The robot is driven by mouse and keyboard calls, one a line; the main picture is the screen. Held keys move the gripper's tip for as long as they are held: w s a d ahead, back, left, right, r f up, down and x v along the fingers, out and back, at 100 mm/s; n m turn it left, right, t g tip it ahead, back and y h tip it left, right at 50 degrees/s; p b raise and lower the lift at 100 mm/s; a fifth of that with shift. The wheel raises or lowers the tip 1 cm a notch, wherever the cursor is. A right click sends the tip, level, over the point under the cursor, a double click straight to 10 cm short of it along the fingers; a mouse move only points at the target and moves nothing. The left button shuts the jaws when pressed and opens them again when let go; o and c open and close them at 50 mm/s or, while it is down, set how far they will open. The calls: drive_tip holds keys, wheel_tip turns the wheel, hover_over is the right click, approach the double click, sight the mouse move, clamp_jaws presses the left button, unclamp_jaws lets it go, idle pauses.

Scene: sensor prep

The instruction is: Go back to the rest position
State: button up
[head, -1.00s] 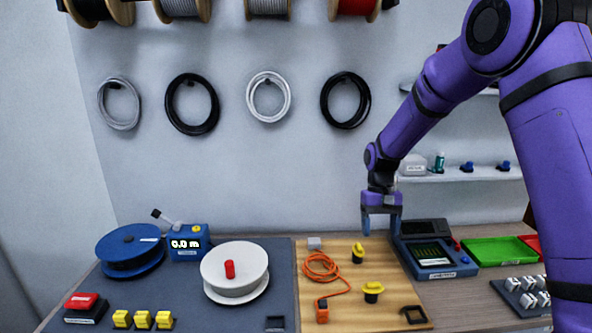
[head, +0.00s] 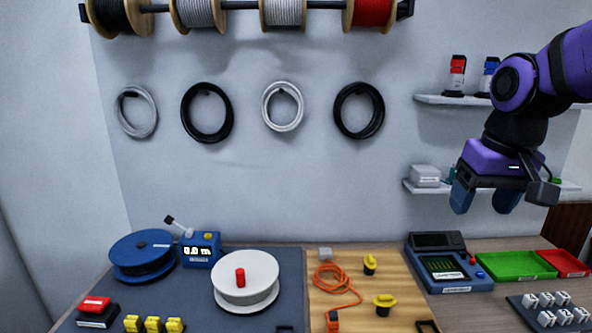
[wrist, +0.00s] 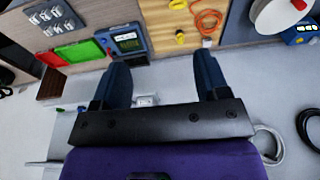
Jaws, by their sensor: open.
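My gripper (head: 484,198) hangs at the right in the head view, in front of the wall shelves and above the workbench. Its two blue fingers are spread apart with nothing between them. In the wrist view the open fingers (wrist: 163,85) show from behind, with the bench beyond them. My purple arm comes in from the right edge of the head view, bent at the elbow. The gripper touches nothing that I can see.
Below stand a blue tester (head: 447,264), a green tray (head: 516,266) and a red tray (head: 564,263). The wooden board (head: 350,293) holds an orange cable (head: 335,283) and yellow-topped parts. A lower shelf (head: 408,186) is behind the gripper. The wall's middle has free room in front.

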drive_tip(key=s+d+t, duration=0.1)
drive_tip(key=s+t, duration=0.2)
drive_tip(key=s, duration=0.9)
drive_tip(key=shift+s+d+r, duration=0.15)
drive_tip(key=shift+d+r, duration=0.05)
drive_tip(key=shift+r, duration=0.25)
